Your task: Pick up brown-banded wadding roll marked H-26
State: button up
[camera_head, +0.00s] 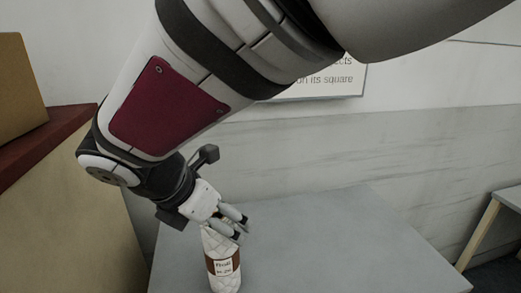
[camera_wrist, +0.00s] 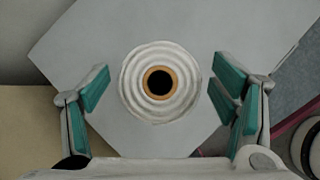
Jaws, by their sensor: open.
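The wadding roll (camera_head: 223,262) stands upright on the grey table (camera_head: 330,250) in the head view, white and quilted with a brown band and a small label whose marking is too small to read surely. My gripper (camera_head: 237,226) is just above its top. In the wrist view the roll (camera_wrist: 135,82) shows end-on from above, with a tan core ring and a dark hole. My gripper's teal-padded fingers (camera_wrist: 160,97) are spread to its left and right, apart from it. The gripper is open and empty.
A tan cabinet with a red-brown top (camera_head: 50,145) and a cardboard box (camera_head: 18,88) stand at the left. A wall with a sign (camera_head: 325,82) is behind. Another table (camera_head: 505,205) is at the right. The grey table is otherwise clear.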

jog(key=c, duration=1.3)
jog(key=shift+c, duration=0.2)
